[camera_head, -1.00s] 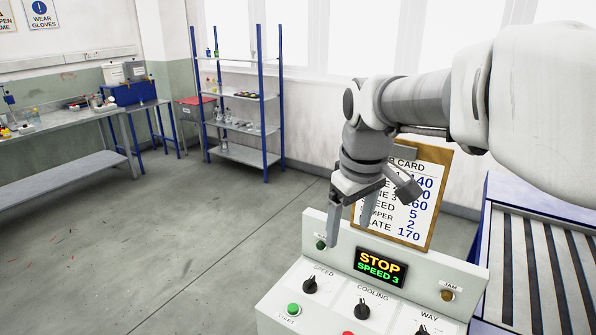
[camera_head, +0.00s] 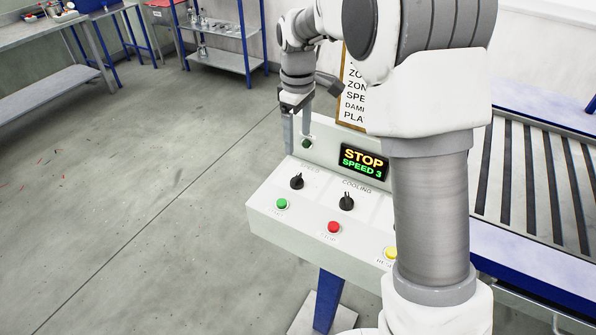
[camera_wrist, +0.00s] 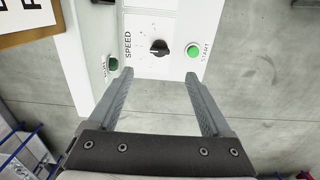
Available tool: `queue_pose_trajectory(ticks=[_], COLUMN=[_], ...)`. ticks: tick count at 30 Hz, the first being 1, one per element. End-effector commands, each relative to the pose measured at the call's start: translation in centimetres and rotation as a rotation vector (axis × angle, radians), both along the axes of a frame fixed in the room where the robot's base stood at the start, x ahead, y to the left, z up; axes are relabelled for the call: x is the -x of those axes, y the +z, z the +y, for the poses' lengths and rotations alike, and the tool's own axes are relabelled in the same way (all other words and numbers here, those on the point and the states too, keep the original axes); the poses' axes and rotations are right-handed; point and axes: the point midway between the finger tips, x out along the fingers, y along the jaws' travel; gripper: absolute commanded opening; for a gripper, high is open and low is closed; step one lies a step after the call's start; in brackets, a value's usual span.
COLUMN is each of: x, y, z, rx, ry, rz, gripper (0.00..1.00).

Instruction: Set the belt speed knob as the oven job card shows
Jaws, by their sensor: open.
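The black speed knob (camera_head: 297,181) sits on the upper left of the white control panel, above the green start button (camera_head: 282,204). It also shows in the wrist view (camera_wrist: 159,47), beside the word SPEED and ahead of my fingers. The display (camera_head: 363,162) reads STOP and SPEED 3. The job card (camera_head: 354,88) stands behind the panel, mostly hidden by my arm now; its earlier view showed a speed line with 5. My gripper (camera_head: 297,145) is open and empty, pointing down above and behind the knob, apart from it.
The cooling knob (camera_head: 346,202) is right of the speed knob. A red button (camera_head: 334,227) and a yellow button (camera_head: 390,253) are along the front. A small dark green lamp (camera_head: 306,143) is near my fingers. A roller conveyor (camera_head: 530,200) stands at right. Open floor lies left.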

Motion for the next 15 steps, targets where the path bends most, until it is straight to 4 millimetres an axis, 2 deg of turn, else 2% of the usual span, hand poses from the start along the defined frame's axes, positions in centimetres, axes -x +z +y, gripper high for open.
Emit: queue_pose_trajectory(ticks=[1,9,15], x=[0.1,0.1,0.1], y=[-1.2,-7.1,-10.6], z=[0.0,0.0,0.0], rx=[0.001,0.001,0.001], ry=[0.0,-0.002,-0.001], rz=[0.006,0.004,0.002], gripper=[0.83,0.83,0.83])
